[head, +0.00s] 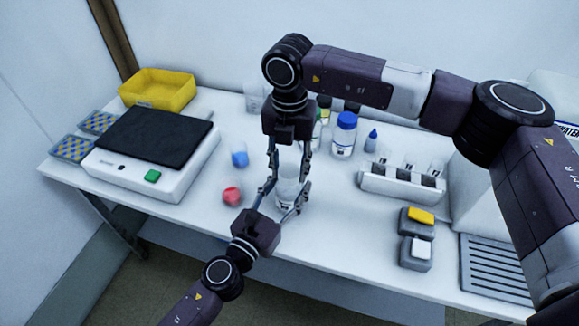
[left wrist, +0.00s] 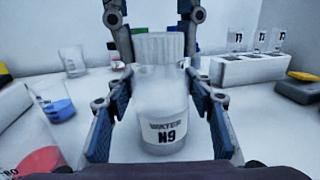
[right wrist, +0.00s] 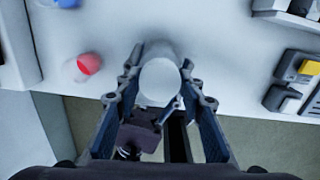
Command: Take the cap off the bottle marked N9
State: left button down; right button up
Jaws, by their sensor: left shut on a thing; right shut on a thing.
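The bottle marked N9 (left wrist: 163,115) is clear with a white label reading "WATER N9". It stands upright near the table's front edge, and it also shows in the head view (head: 288,190). Its cap (left wrist: 158,48) is white and ribbed and sits on the bottle's top; the right wrist view shows it from above (right wrist: 160,80). My left gripper (head: 284,208) is shut on the bottle's body from the front, a finger on each side. My right gripper (head: 290,176) points down from above and is shut on the cap, with its fingers on both sides.
Beakers with blue (head: 239,155) and red liquid (head: 232,194) stand just left of the bottle. A blue-capped bottle (head: 344,134) and a small dropper bottle (head: 371,141) stand behind. A white vial rack (head: 400,187) is to the right, a balance (head: 150,150) to the left.

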jog(key=n, duration=2)
jog(key=shift+r, duration=0.1)
jog(key=n, duration=1.9)
jog(key=shift+n, duration=0.3)
